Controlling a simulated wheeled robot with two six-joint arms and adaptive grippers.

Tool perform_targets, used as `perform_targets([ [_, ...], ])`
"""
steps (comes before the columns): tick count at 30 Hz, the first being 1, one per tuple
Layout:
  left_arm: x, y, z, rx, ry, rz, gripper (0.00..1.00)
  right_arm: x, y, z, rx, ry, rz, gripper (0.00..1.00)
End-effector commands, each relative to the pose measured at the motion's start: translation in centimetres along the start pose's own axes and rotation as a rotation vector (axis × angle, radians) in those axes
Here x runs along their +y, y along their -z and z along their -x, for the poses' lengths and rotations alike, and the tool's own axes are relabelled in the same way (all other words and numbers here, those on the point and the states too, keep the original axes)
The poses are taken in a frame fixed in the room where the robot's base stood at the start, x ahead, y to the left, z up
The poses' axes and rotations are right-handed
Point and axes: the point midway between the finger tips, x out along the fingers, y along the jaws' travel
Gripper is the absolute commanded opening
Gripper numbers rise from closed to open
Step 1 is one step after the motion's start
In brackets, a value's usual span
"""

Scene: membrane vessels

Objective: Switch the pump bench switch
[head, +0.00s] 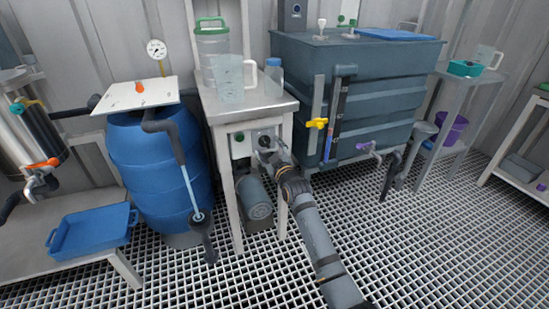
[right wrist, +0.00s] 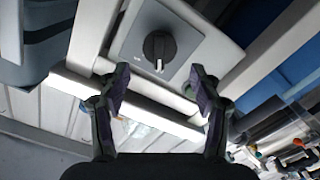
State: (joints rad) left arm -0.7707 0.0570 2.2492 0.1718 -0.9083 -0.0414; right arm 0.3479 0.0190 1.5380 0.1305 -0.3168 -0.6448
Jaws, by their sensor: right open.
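The pump bench switch is a black rotary knob (right wrist: 159,47) on a light grey plate (right wrist: 172,22); its white mark points to the lower edge of the right wrist view. In the head view the knob (head: 265,140) shows on the front panel of the white-legged bench (head: 283,104), just beyond my right gripper (head: 265,153). In the right wrist view my right gripper (right wrist: 157,98) is open and empty, with its fingers spread on either side below the knob and apart from it. My left gripper is not in view.
A green button (head: 239,138) sits left of the knob. A blue barrel (head: 155,165) stands at left, and a large grey tank (head: 385,95) with a yellow-handled valve (head: 317,123) stands at right. The grated floor in front is clear.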

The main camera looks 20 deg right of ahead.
Motion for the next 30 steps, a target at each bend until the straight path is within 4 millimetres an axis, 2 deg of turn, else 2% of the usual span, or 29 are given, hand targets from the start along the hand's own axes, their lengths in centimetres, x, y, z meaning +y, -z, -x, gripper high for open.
perform_targets([
  [3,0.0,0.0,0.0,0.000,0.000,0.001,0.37,-0.1,-0.1,3.1,-0.002,0.001,0.001,0.64],
  [6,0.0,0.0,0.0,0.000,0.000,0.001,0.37,0.0,-0.1,5.4,-0.001,0.001,0.001,0.64],
  [10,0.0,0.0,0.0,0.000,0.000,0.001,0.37,0.0,-0.1,7.3,-0.002,0.001,0.001,0.64],
  [15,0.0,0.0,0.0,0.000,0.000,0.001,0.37,0.0,0.0,8.3,-0.001,0.000,0.001,0.64],
  [26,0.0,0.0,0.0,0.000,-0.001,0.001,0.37,0.0,0.0,8.3,-0.001,0.000,0.000,0.64],
  [28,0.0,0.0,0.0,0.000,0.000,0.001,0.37,-0.2,-0.4,8.5,-0.009,0.006,-0.004,0.64],
  [30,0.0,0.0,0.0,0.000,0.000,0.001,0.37,-1.2,-1.9,9.4,-0.044,0.029,-0.027,0.64],
])
